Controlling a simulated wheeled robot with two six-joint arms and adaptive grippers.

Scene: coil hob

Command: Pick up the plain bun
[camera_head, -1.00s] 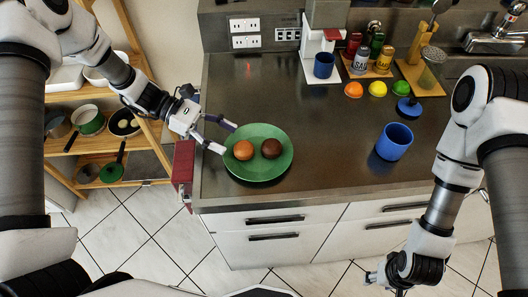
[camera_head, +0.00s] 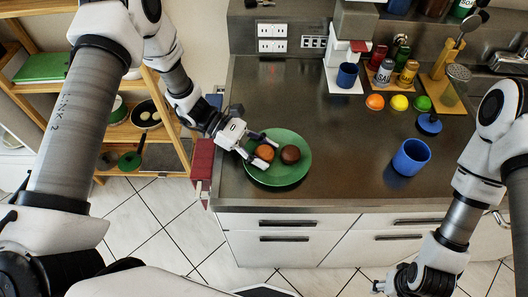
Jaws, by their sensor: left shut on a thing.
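The plain bun (camera_head: 265,153), light orange-brown and round, sits on the left part of a green plate (camera_head: 283,177) on the dark counter. A dark brown bun (camera_head: 291,154) lies to its right on the same plate. My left gripper (camera_head: 264,151) reaches in from the left over the plate rim, its fingers on either side of the plain bun and shut on it. The bun looks to be at plate level; I cannot tell whether it is lifted. My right gripper (camera_head: 393,284) is low at the bottom edge, in front of the drawers, away from the plate; its fingers are unclear.
A blue mug (camera_head: 411,157) stands right of the plate, with clear counter between. Behind are a coffee machine with a blue cup (camera_head: 347,76), several condiment shakers, and colored balls (camera_head: 399,102). A red object (camera_head: 202,162) hangs at the counter's left edge.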

